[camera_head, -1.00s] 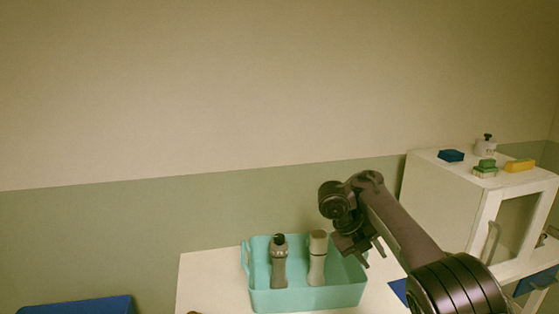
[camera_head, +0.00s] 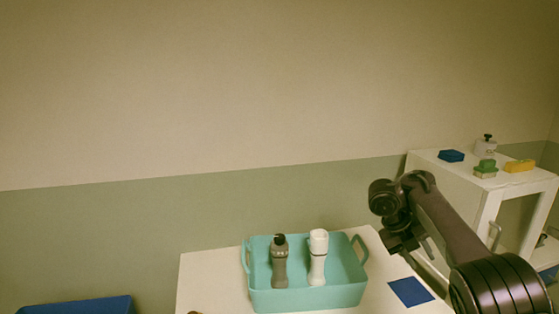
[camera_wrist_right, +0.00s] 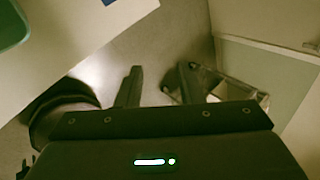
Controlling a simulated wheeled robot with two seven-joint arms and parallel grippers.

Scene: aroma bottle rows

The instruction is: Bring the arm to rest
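My right gripper (camera_head: 414,248) is at the right of the head view, raised beside the table and to the right of the teal basket (camera_head: 308,298). In the right wrist view its two fingers (camera_wrist_right: 160,82) are spread apart with nothing between them. A grey bottle with a dark top (camera_head: 279,264) and a white bottle (camera_head: 318,262) stand upright in the basket. A corner of the basket also shows at the top left of the right wrist view (camera_wrist_right: 12,28). My left gripper does not show.
The white table (camera_head: 215,285) holds the basket and a blue square (camera_head: 410,291) near its right edge. A white cabinet (camera_head: 440,185) with small blue, green and yellow items on top stands at the right. A blue object (camera_head: 80,306) is at the lower left.

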